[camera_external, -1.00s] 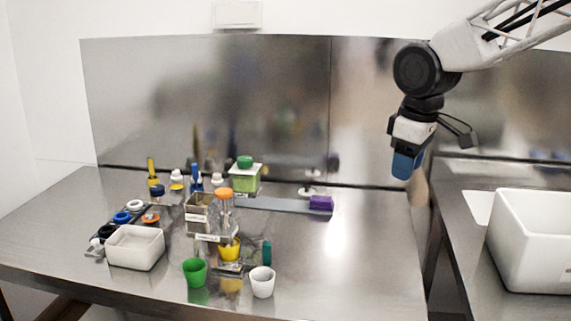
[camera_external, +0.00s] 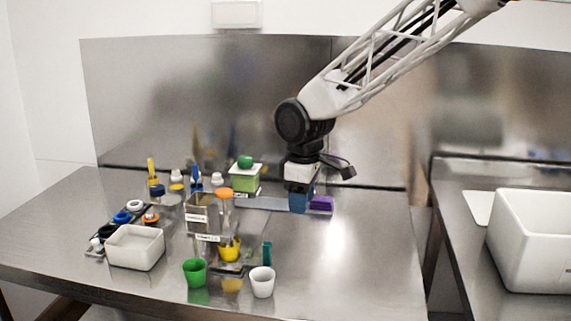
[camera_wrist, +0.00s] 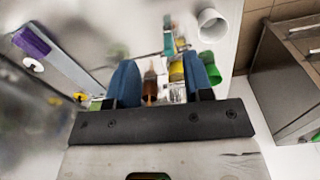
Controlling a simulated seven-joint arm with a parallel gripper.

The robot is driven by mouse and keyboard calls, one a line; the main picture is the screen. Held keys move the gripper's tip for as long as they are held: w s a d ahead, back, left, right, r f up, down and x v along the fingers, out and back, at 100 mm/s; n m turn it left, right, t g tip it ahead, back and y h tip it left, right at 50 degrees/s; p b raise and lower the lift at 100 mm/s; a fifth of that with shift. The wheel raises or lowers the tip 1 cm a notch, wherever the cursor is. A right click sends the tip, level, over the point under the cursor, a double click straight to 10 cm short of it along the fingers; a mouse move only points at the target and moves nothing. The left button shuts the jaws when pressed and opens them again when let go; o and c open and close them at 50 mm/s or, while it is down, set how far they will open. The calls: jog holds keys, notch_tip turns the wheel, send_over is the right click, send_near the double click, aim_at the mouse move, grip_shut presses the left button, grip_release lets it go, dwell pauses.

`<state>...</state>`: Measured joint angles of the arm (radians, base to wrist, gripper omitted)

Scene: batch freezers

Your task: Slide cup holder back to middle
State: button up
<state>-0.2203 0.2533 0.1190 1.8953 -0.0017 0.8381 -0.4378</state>
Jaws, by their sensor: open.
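The cup holder seems to be the low metallic stand (camera_external: 229,270) around the yellow cup (camera_external: 229,250), at the front middle of the table; its exact outline is hard to tell. A teal upright piece (camera_external: 267,253) stands just right of it. In the wrist view the teal piece (camera_wrist: 168,36) and the yellow cup (camera_wrist: 176,72) show beyond my fingers. My gripper (camera_external: 300,208) is open and empty, pointing down above the table, behind and right of the stand and apart from it. Its two blue fingers also show in the wrist view (camera_wrist: 160,62).
A green cup (camera_external: 194,273) and a white cup (camera_external: 262,282) stand at the front. A metal box (camera_external: 200,212), an orange-capped bottle (camera_external: 224,195) and a green container (camera_external: 245,180) stand behind. A purple block (camera_external: 321,203) sits on a grey rail. The table's right side is clear.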

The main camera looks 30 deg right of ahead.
jog(key=n, duration=0.1)
send_over(268, 240)
notch_tip(268, 240, down, 8)
jog(key=shift+w+r, duration=0.1)
jog(key=shift+f, duration=0.2)
jog(key=shift+f, duration=3.8)
grip_shut()
